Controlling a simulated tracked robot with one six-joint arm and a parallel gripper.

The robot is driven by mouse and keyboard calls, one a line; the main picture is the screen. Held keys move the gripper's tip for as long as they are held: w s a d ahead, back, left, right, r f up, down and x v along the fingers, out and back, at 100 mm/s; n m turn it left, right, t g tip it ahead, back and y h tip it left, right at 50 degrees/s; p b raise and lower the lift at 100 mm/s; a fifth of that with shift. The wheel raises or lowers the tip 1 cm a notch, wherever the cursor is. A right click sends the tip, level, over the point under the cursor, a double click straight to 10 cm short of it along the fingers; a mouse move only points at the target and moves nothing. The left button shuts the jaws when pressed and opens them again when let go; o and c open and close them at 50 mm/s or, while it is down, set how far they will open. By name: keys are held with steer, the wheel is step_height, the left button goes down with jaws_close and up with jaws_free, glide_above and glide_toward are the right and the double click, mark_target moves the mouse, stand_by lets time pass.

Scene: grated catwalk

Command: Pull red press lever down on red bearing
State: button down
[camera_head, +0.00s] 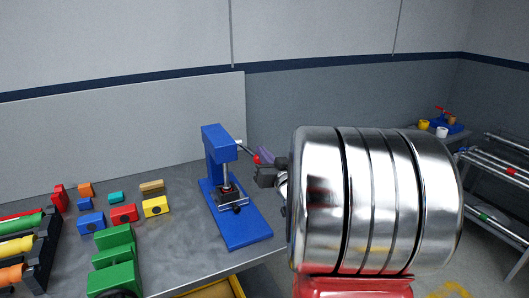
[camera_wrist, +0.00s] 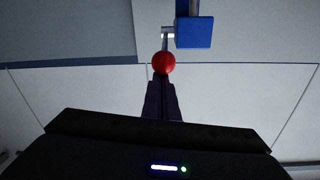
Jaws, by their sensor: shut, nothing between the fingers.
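The blue arbor press (camera_head: 217,143) stands on the grey bench, on a long blue base. Its lever is a thin metal rod from the press head, ending in a red ball knob (camera_head: 257,159). The knob also shows in the wrist view (camera_wrist: 164,62), just beyond my fingertips. My gripper (camera_head: 262,170) is shut and empty beside the knob; in the wrist view its dark fingers (camera_wrist: 163,88) point at the ball. Whether they touch it, I cannot tell. A small dark and silver part (camera_head: 232,199) sits under the ram; no red bearing is clearly visible there.
Red (camera_head: 124,214), blue (camera_head: 91,223) and yellow (camera_head: 155,207) blocks with several smaller pieces lie left of the press. A green stepped block (camera_head: 113,262) and a rack of coloured rollers (camera_head: 20,245) are nearer. Metal shelves (camera_head: 500,172) stand at right.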

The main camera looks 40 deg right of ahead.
steer(key=shift+s+f, duration=0.25)
steer(key=shift+f, duration=0.7)
steer(key=shift+r, duration=0.1)
step_height(320, 180, up, 4)
steer(key=f+v, duration=0.1)
steer(key=v, duration=0.8)
steer(key=shift+d, duration=0.25)
steer(key=shift+s, duration=0.1)
